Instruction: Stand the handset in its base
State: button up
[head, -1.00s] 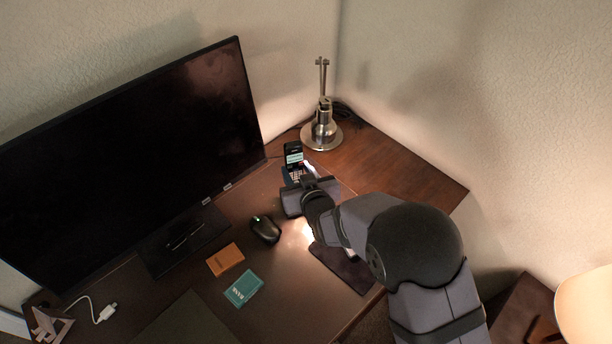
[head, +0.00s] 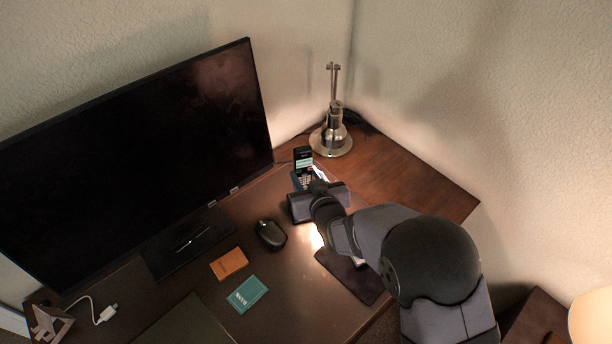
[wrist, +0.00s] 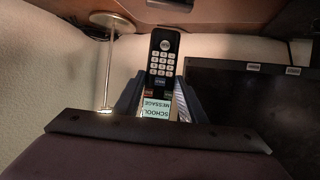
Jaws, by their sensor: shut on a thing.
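In the head view my gripper (head: 309,181) partly covers the handset's lower part. I cannot clearly make out the base.
A metal lamp (head: 331,140) stands behind the handset, to the right. A large monitor (head: 140,160) is on the left. A black mouse (head: 270,234), an orange notebook (head: 228,264) and a teal booklet (head: 247,294) lie in front. The desk's right end is clear.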

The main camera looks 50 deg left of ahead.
aim_at(304, 185)
jog(key=shift+f+b, duration=1.9)
jog(key=shift+f, duration=0.4)
jog(key=shift+b, duration=0.6)
dwell(0.4)
jog(key=shift+f+b, duration=1.65)
jog(key=shift+f, duration=0.1)
jog(key=o, duration=1.3)
jog(key=shift+b+v, duration=0.75)
jog(key=shift+v, duration=2.9)
jog(key=shift+w, duration=0.1)
